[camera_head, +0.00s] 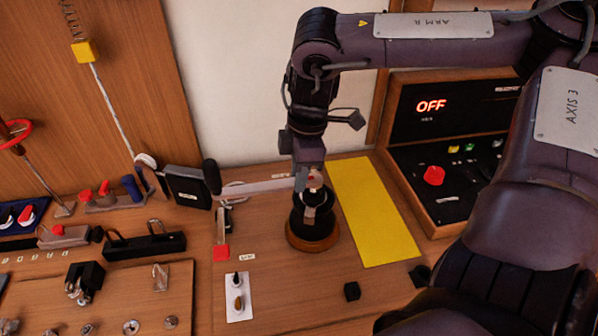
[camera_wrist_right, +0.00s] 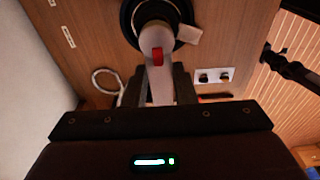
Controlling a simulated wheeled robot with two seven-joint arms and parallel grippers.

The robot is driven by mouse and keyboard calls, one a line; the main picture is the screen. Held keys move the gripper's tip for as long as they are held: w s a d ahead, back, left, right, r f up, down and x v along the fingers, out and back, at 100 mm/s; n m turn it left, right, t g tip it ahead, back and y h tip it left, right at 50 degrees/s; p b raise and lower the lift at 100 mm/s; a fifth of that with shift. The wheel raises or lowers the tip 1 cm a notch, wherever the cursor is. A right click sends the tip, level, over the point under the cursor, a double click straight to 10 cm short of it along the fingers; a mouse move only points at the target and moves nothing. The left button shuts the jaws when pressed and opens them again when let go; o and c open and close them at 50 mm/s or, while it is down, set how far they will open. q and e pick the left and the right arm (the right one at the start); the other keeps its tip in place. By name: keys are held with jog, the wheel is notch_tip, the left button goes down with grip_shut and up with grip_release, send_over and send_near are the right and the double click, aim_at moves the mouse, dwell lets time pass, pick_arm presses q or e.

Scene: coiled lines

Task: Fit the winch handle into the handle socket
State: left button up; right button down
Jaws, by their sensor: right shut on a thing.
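The winch handle (camera_head: 255,187) is a flat silver bar with a black upright grip at its left end. My right gripper (camera_head: 308,174) points down and is shut on the bar near its right end. The winch (camera_head: 313,228), a black drum on a round wooden base, stands directly below. In the wrist view the handle's rounded head (camera_wrist_right: 156,36), with a red piece, overlaps the black ring of the winch (camera_wrist_right: 139,12). The handle socket is hidden under the head, so I cannot tell whether the handle sits in it. My left gripper is not in view.
A yellow mat (camera_head: 374,212) lies right of the winch, beside a wooden-framed control panel (camera_head: 446,214) reading OFF. Red-handled fittings (camera_head: 104,196) crowd the left.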

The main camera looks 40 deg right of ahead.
jog(key=c, duration=0.8)
grip_release()
notch_tip(320, 180, up, 5)
jog(key=p, duration=0.3)
jog(key=shift+p, duration=0.3)
